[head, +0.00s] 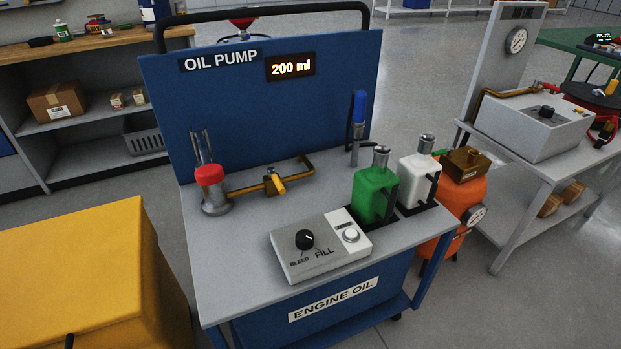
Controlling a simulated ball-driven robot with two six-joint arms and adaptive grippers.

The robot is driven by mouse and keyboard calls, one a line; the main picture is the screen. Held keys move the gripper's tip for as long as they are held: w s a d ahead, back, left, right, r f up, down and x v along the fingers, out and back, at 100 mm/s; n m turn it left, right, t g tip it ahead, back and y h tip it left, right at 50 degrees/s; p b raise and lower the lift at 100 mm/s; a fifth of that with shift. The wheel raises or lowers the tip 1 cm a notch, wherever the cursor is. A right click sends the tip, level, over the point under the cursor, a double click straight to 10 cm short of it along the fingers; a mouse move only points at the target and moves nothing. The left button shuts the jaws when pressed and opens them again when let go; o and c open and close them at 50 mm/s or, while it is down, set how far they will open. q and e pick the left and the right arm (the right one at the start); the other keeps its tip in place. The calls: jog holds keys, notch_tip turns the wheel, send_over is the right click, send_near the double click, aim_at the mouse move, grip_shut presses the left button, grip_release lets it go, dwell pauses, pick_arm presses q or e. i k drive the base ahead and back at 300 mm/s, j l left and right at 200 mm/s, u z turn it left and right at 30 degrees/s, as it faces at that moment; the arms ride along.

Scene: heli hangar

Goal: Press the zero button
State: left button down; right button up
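The oil pump cart (235,245) stands in the middle of the head view. On its top is a light grey control box (300,268) with a black rotary knob (305,239) above the labels BLEED and FILL. A round silver-white button (351,235) sits on a white plate at the box's right side; the small marking beside it is too small to read. The lit display (290,67) on the blue back panel (240,110) reads 200 ml. Neither of my grippers is in view.
A green bottle (372,195) and a white bottle (416,180) stand behind the box to the right. A red-capped fitting (210,178) and brass pipe are at the left. A yellow cabinet (75,270) is at lower left, an orange tank (463,195) at right.

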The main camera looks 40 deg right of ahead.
aim_at(351, 234)
jog(key=z, duration=1.4)
